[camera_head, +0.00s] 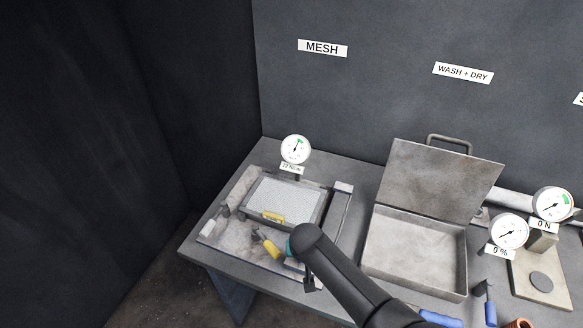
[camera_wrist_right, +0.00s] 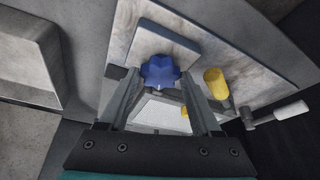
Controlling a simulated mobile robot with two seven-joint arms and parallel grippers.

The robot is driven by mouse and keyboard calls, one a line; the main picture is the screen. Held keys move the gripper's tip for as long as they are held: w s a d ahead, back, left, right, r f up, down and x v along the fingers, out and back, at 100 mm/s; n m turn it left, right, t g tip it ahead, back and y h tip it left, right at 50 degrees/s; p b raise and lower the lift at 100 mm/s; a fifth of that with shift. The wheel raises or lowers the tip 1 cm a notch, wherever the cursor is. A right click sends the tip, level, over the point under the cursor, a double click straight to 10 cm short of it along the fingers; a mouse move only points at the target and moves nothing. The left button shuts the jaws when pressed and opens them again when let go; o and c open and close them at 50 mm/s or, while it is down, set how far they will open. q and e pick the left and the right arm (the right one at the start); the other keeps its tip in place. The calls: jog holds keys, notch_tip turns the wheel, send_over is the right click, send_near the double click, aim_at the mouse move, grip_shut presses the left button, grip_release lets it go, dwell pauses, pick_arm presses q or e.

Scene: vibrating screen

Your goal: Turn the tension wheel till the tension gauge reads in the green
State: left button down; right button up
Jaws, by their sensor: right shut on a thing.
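The tension gauge (camera_head: 295,149) is a round white dial behind the mesh frame in the head view. Its needle points roughly up, near a green band at the upper right; I cannot tell exactly whether it is inside. The label below it reads about 20 N/cm. The tension wheel (camera_wrist_right: 160,73) is a blue lobed knob in the right wrist view. My right gripper (camera_wrist_right: 162,88) is shut on it, one finger on each side. In the head view my own right arm hides the wheel and most of the gripper. My left gripper is not in view.
The mesh frame (camera_head: 283,199) lies on a metal plate with a yellow-handled lever (camera_head: 268,245) and a white-handled one (camera_head: 208,229). An open metal box (camera_head: 415,252) stands to the right. Two more gauges (camera_head: 509,231) (camera_head: 553,204) stand farther right.

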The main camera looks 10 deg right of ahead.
jog(key=o, duration=0.9)
jog(key=shift+c, duration=0.2)
jog(key=shift+r, duration=3)
jog(key=o, duration=0.3)
jog(key=shift+v, duration=2.95)
